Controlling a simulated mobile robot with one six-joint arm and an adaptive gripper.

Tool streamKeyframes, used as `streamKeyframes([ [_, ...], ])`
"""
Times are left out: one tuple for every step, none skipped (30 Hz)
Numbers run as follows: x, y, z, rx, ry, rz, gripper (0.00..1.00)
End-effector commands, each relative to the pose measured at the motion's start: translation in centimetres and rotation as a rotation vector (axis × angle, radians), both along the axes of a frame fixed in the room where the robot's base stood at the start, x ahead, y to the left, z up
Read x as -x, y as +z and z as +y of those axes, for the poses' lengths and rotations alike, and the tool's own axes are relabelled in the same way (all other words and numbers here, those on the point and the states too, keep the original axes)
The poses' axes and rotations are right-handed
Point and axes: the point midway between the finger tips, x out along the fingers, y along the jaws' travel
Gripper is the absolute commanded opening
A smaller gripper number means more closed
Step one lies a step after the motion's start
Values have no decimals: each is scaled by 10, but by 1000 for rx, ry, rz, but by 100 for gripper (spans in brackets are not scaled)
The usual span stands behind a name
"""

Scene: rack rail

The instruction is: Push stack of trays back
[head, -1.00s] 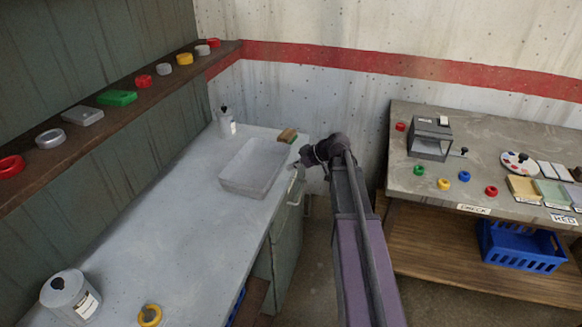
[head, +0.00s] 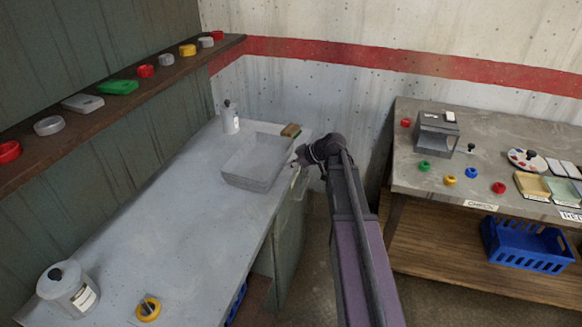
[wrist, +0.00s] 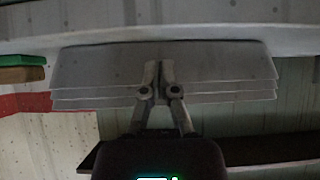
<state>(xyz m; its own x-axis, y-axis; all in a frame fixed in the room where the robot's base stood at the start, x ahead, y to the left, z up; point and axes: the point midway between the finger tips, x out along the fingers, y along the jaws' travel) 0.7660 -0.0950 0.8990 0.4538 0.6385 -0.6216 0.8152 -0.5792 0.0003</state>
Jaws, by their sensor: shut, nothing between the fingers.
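The stack of trays is a pale grey, shallow, open stack (head: 238,177) on the far right part of the grey-white bench in the head view. The wrist view shows the trays (wrist: 95,72) side-on as several thin layers, under the bench surface because that view is upside down. My gripper (head: 297,159) is at the trays' right side, by the bench's right edge. In the wrist view its fingers (wrist: 159,66) are together and empty, in front of the middle of the stack. I cannot tell whether the fingertips touch the trays.
A brown-and-green block (head: 290,130) lies just beyond the trays, and a white bottle (head: 230,120) stands behind them. A canister (head: 70,292) and yellow ring (head: 148,309) are at the near end. Bench between is clear. Another bench (head: 450,180) stands to the right.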

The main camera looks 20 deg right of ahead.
Motion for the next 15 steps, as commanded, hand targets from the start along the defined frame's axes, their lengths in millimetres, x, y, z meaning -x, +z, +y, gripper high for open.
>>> streamKeyframes([
  [-2,0,2,0,0,0,0],
  [-3,0,3,0,0,0,0],
  [-4,0,5,0,0,0,0],
  [-5,0,6,0,0,0,0],
  [-6,0,7,0,0,0,0],
  [-7,0,9,0,1,1,0],
  [-8,0,10,0,1,1,0],
  [-8,0,12,0,1,1,0],
  [-10,0,13,0,1,1,0],
  [-11,0,15,0,1,1,0],
  [-11,0,16,0,1,1,0],
  [-12,0,17,0,1,1,0],
  [-13,0,18,0,1,1,0],
  [-14,0,20,0,1,1,0],
  [-15,0,21,0,1,1,0],
])
